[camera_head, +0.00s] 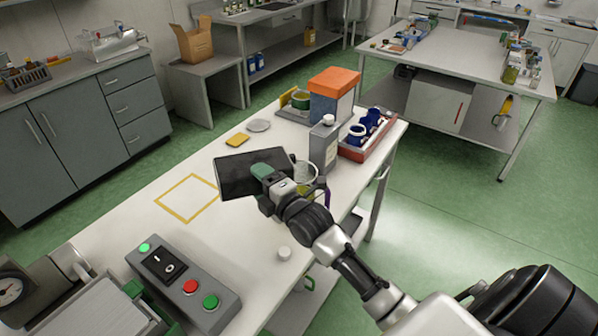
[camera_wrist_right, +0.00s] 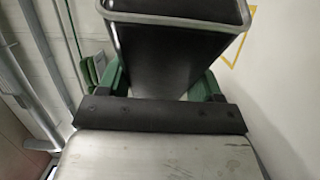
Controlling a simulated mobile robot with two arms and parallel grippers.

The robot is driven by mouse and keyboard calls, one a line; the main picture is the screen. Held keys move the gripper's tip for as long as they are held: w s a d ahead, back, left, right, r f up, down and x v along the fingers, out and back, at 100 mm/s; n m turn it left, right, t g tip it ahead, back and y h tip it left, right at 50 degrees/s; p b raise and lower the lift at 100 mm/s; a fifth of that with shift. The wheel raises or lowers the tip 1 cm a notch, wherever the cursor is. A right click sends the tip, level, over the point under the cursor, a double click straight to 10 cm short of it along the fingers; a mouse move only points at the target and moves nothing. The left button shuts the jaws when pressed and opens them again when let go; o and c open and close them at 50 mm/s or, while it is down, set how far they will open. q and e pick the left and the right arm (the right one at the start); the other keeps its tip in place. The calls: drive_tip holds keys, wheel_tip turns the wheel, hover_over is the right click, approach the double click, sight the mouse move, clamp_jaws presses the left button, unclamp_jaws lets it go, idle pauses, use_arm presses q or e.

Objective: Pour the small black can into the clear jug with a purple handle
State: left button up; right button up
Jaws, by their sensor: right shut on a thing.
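The small black can (camera_head: 232,176) is held above the white table, its long side lying nearly level in the head view. My right gripper (camera_head: 268,172) is shut on it. In the right wrist view the green fingers (camera_wrist_right: 163,80) are on both sides of the black can (camera_wrist_right: 180,55), whose pale rim shows at the top. The clear jug (camera_head: 308,172) stands just right of the gripper, partly hidden behind it. A bit of its purple handle (camera_head: 323,197) shows, and something yellowish is low in it. I cannot see whether anything flows. My left gripper is not in view.
A grey can (camera_head: 325,150) stands close behind the jug. A red tray (camera_head: 372,146) with blue items and an orange-topped box (camera_head: 333,95) are farther back. A yellow square outline (camera_head: 187,198) is bare. A switch box (camera_head: 182,283) and white cap (camera_head: 284,253) are nearer.

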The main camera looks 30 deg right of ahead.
drive_tip(key=shift+s+r, duration=0.2)
drive_tip(key=shift+s, duration=0.1)
drive_tip(key=shift+w+a+f, duration=0.1)
drive_tip(key=shift+w+f, duration=0.2)
drive_tip(key=shift+f, duration=0.05)
drive_tip(key=shift+w+a+r+n+g+p, duration=0.15)
drive_tip(key=shift+n+g+p, duration=0.25)
drive_tip(key=shift+n, duration=0.6)
drive_tip(key=shift+w+a+f+n+g+b, duration=0.1)
drive_tip(key=shift+a+f+n+g+b, duration=0.1)
drive_tip(key=shift+f+n+b, duration=0.3)
drive_tip(key=shift+a+f+n+g+b, duration=0.1)
drive_tip(key=shift+a+f+n, duration=0.1)
drive_tip(key=shift+f, duration=0.45)
drive_tip(key=shift+n, duration=0.3)
